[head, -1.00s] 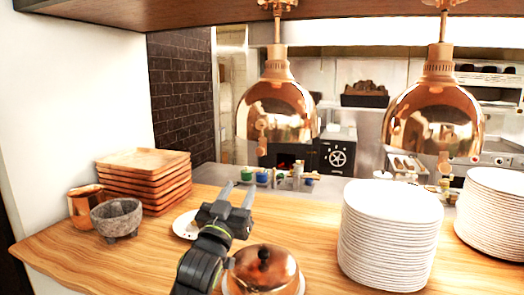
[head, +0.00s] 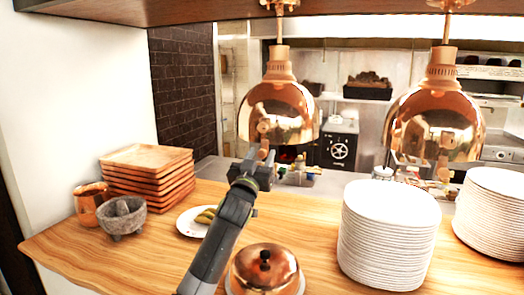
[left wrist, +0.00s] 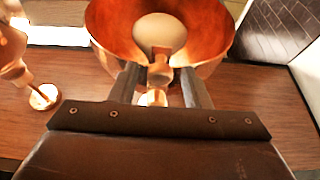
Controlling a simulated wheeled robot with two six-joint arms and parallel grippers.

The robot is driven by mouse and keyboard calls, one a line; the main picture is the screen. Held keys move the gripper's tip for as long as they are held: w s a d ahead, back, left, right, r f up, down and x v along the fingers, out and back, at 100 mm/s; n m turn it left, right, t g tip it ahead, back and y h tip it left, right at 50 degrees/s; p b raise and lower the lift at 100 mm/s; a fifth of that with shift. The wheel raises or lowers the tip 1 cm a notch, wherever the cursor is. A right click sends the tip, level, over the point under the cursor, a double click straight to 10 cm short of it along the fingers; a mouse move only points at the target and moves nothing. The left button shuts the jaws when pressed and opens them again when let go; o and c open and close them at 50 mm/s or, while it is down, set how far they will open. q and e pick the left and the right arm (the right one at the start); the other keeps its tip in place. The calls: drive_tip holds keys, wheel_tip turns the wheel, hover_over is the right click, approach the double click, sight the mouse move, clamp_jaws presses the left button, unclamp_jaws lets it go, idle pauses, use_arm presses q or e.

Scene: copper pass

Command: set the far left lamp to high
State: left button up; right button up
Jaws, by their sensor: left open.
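The far left lamp (head: 278,108) is a copper dome hanging on a stem from the shelf. In the left wrist view I look into its copper shade (left wrist: 108,22), with a pale bulb (left wrist: 160,33) inside. A small copper knob (left wrist: 160,75) shows in front of the shade, between my finger tips. My left gripper (head: 262,156) is open just below the lamp's near side, its fingers on both sides of the knob in the left wrist view. I cannot tell whether they touch it. The lamp's setting cannot be read. My right gripper is not in view.
A second copper lamp (head: 432,125) hangs to the right. Below stand a copper cloche (head: 264,272), plate stacks (head: 388,240), a small plate with green food (head: 190,228), wooden trays (head: 150,175) and a stone mortar (head: 122,218). The wooden shelf (head: 180,10) runs overhead.

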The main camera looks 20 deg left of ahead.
use_arm(q)
drive_tip(key=shift+x, duration=0.8)
drive_tip(key=shift+c, duration=0.2)
clamp_jaws()
